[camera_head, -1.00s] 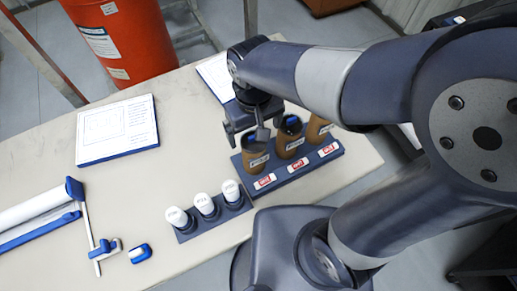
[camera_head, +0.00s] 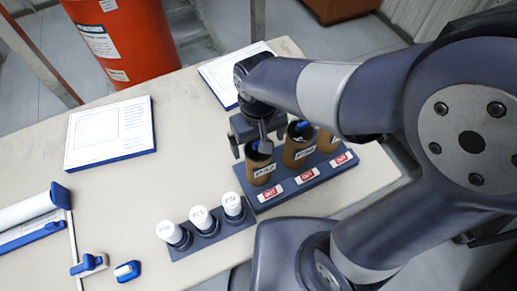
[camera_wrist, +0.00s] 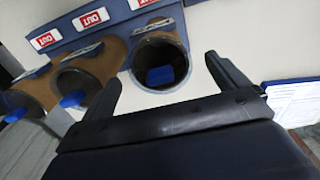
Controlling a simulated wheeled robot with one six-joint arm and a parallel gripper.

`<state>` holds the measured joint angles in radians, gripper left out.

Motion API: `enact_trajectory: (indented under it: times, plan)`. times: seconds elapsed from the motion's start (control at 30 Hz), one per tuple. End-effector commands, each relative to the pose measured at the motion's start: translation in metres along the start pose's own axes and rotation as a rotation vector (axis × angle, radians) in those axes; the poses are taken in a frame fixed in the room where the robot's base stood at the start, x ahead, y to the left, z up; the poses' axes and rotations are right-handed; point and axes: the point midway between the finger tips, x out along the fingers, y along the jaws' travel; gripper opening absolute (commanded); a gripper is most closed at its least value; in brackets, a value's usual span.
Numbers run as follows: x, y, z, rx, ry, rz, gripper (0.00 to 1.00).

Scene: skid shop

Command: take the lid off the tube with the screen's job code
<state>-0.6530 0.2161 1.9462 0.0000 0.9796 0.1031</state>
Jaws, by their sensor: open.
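Three brown tubes stand upright in a blue rack (camera_head: 307,188): a left tube (camera_head: 261,172), a middle tube (camera_head: 297,155), and a right tube (camera_head: 325,143) partly hidden by my arm. Each has a label too small to read. In the wrist view the tube between my fingers (camera_wrist: 160,45) shows a dark round mouth with something blue inside. The other two tubes (camera_wrist: 88,65) (camera_wrist: 35,92) look similar. My gripper (camera_head: 252,150) is open and empty at the left tube's top; it also shows in the wrist view (camera_wrist: 161,75). No screen is in view.
A small blue rack (camera_head: 213,237) with three white-capped pieces stands in front. Red OUT labels (camera_head: 306,176) line the tube rack's front. A booklet (camera_head: 111,132), another sheet (camera_head: 228,75), a roller-like tool (camera_head: 30,222) and a red drum (camera_head: 122,38) are around. The table's middle is clear.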

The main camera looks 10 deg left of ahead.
Motion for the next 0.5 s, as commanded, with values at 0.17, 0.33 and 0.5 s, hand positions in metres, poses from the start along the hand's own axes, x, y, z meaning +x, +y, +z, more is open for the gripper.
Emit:
enact_trajectory:
  times: [0.17, 0.33, 0.5]
  plan:
    - [0.0002, 0.0000, 0.0000, 0.000, 0.000, 0.000, 0.94]
    - [0.0001, 0.0000, 0.0000, 0.000, 0.000, 0.000, 0.85]
    - [0.0001, 0.0000, 0.0000, 0.000, 0.000, 0.000, 0.71]
